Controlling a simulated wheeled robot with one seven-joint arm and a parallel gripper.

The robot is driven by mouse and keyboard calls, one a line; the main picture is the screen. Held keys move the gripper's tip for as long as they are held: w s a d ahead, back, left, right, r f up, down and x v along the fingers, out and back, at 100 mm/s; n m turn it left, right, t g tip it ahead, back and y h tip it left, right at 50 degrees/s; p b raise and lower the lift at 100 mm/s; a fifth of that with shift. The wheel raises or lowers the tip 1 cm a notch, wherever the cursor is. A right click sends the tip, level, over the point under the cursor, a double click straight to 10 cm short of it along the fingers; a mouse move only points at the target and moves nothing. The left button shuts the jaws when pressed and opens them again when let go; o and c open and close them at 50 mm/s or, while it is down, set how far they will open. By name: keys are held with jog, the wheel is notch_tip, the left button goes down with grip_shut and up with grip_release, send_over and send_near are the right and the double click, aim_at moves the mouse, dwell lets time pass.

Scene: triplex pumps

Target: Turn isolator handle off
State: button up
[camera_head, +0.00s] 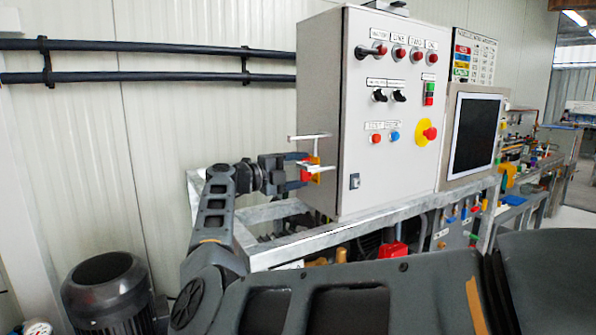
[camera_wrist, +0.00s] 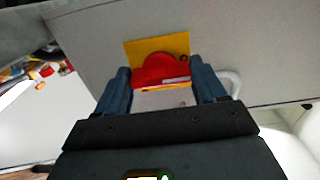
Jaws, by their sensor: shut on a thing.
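The red isolator handle (camera_wrist: 162,70) sits on a yellow plate (camera_wrist: 134,48) on the side of a grey control cabinet. In the head view the red handle (camera_head: 305,175) shows on the cabinet's left side face, partly hidden by my gripper (camera_head: 296,171). In the wrist view the two dark fingers of my gripper (camera_wrist: 160,77) stand on either side of the handle and are shut on it. The handle lies across the gap between the fingers.
The cabinet front (camera_head: 375,120) carries switches, lamps and a red emergency button (camera_head: 430,133). A pale bar (camera_head: 309,137) juts out just above the handle. A metal frame (camera_head: 300,242) runs below the cabinet. Dark pipes (camera_head: 150,77) cross the wall behind. A motor (camera_head: 105,290) stands lower left.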

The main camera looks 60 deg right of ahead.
jog(key=o, duration=1)
jog(key=shift+o, duration=0.2)
jog(key=shift+w, duration=0.1)
jog(key=b+v, duration=0.2)
jog(key=v, duration=0.5)
jog(key=shift+a, duration=0.4)
jog(key=shift+w, duration=0.15)
